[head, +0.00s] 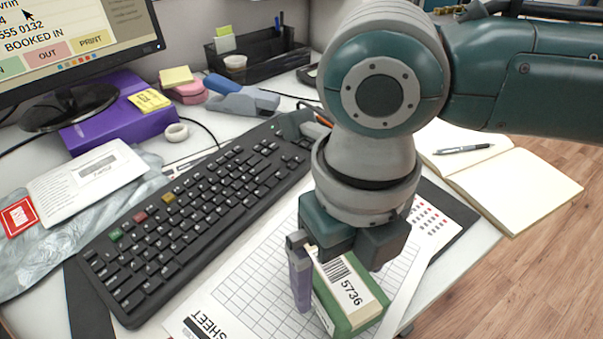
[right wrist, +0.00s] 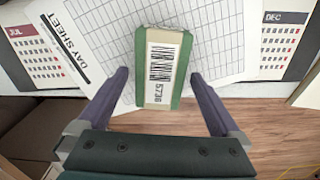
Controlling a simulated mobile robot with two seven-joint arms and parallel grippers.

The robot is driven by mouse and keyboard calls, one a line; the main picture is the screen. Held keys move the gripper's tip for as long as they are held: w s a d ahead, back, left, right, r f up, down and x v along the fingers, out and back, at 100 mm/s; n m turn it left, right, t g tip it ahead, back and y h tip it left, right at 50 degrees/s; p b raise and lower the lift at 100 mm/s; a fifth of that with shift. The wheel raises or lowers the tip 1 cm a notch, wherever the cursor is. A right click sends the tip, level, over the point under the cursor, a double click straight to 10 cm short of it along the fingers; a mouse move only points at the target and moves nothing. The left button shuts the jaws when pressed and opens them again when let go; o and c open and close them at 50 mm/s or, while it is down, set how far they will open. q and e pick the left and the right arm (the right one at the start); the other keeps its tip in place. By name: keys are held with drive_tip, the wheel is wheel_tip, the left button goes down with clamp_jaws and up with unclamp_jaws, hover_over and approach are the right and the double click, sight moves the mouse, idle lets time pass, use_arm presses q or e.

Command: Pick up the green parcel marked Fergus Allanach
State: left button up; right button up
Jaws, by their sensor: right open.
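A green parcel (head: 348,297) with a white label, a barcode and the number 5736 lies on the day sheet near the desk's front edge. It also shows in the right wrist view (right wrist: 163,68). No name can be read on it. My right gripper (right wrist: 158,77) is open, pointing down at the parcel. In the right wrist view its two purple fingers are on either side of the parcel, with gaps to both sides. In the head view one finger shows left of the parcel; the other is hidden. My left gripper is not in view.
A black keyboard (head: 205,190) lies left of the parcel. A grey mailing bag (head: 60,245) with a white card (head: 88,182) is at far left. A purple box (head: 118,122) stands below the monitor (head: 75,40). An open notebook (head: 520,185) lies right. The floor begins just beyond the parcel.

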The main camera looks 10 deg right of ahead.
wheel_tip(320, 180, down, 2)
drive_tip(key=shift+f, duration=0.2)
drive_tip(key=c, duration=1.5)
